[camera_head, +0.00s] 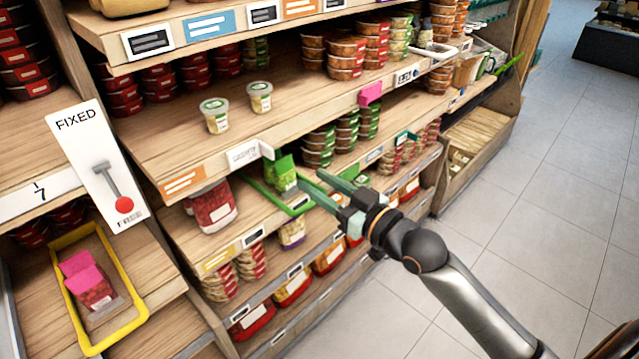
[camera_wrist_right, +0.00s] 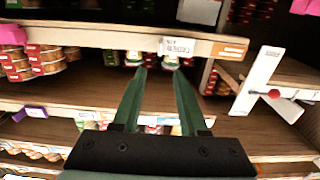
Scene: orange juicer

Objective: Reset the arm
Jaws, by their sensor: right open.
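My right gripper (camera_head: 309,178) reaches in from the lower right, in front of the shelving. Its two green fingers are spread apart with nothing between them. In the right wrist view the right gripper (camera_wrist_right: 160,73) points at the shelf, its fingers parallel and apart. A green pouch (camera_head: 285,174) stands within a green frame (camera_head: 262,190) on the shelf, just beyond the fingertips. Whether the fingers touch the frame, I cannot tell. My left gripper is in neither view.
Two small lidded cups (camera_head: 215,117) stand on the upper shelf (camera_head: 165,140). A FIXED/FREE lever sign (camera_head: 97,165) is at the left, above a yellow frame (camera_head: 140,312) around a pink-topped box (camera_head: 88,285). Stacked tubs fill other shelves. The tiled floor (camera_head: 540,220) at right is clear.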

